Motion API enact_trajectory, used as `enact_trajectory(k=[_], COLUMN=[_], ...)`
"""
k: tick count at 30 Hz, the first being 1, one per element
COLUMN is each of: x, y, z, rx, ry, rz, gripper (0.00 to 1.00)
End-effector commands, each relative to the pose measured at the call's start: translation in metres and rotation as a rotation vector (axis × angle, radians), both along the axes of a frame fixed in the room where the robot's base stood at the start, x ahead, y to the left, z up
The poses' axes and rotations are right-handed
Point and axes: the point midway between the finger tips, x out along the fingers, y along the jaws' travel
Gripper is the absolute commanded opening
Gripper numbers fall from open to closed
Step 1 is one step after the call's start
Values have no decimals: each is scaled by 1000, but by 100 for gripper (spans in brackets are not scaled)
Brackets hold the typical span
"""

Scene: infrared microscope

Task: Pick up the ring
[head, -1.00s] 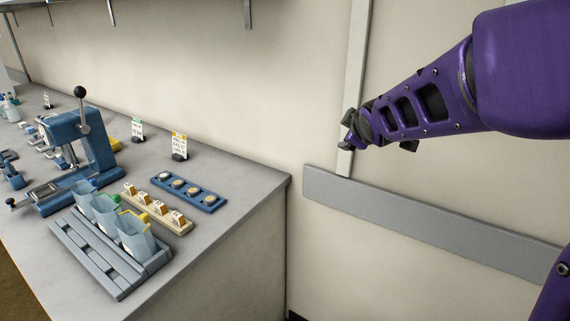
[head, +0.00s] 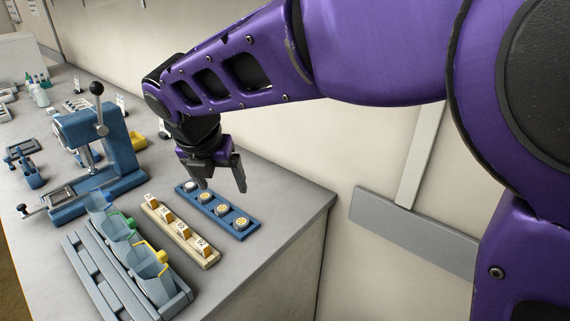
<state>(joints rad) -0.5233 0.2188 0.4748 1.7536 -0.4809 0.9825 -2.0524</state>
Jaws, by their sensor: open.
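A blue tray (head: 252,229) near the counter's right edge holds a row of several small round pieces. The far-left piece (head: 190,187) looks silvery grey, and the others, such as the nearest one (head: 242,222), look yellowish in the middle with pale rims. They are too small to tell which is the ring. My gripper (head: 222,187) is open and empty, its fingers pointing down. It hangs over the area behind the blue tray, and its height above it is hard to judge.
A beige tray (head: 208,262) with several labelled blocks lies beside the blue tray. A grey rack (head: 100,290) with several translucent cups stands left of it. A blue press (head: 110,150) with an upright lever stands farther back. Small sign cards stand near the wall.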

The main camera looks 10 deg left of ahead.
Motion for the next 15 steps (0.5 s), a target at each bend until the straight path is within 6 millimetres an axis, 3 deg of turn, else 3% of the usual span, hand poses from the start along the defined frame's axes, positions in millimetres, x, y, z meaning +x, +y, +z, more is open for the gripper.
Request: enact_trajectory(k=[9,15], x=[25,38], y=[2,3], z=[-68,-97], rx=[-1,0], ry=[3,1], rz=[0,-2], gripper=[84,84])
